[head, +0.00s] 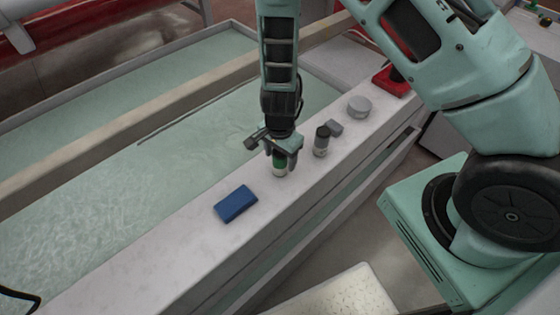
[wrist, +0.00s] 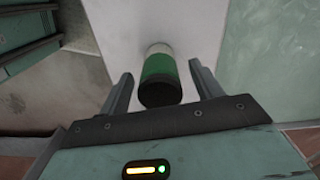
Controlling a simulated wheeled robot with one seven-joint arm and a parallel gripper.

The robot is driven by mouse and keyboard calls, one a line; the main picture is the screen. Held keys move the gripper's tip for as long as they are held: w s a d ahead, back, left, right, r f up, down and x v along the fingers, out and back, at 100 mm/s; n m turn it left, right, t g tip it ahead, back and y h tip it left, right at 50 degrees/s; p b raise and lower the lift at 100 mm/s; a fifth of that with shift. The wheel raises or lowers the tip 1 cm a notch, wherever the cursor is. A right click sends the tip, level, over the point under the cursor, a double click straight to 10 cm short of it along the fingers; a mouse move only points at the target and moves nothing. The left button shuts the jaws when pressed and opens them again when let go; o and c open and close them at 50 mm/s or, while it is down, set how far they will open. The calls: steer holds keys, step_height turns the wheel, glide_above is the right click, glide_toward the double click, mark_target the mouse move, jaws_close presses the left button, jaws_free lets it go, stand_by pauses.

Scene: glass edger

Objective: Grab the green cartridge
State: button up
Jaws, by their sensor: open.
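The green cartridge (head: 279,165) stands on the pale stone ledge, partly hidden by my gripper in the head view. In the wrist view the cartridge (wrist: 159,72) shows a white end, a green band and a dark end. My gripper (head: 284,166) is open, pointing down over the cartridge. In the wrist view the gripper's two fingers (wrist: 158,88) are on either side of the cartridge, with a visible gap on each side.
A blue block (head: 235,204) lies on the ledge (head: 160,258) to the left. A dark-capped grey cartridge (head: 321,141), a small grey block (head: 335,128), a round grey tin (head: 359,106) and a red-based object (head: 391,81) stand to the right. A water-filled trough (head: 100,190) lies behind the ledge.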

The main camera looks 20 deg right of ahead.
steer(key=c, duration=1.2)
steer(key=shift+o, duration=0.2)
steer(key=shift+r, duration=0.15)
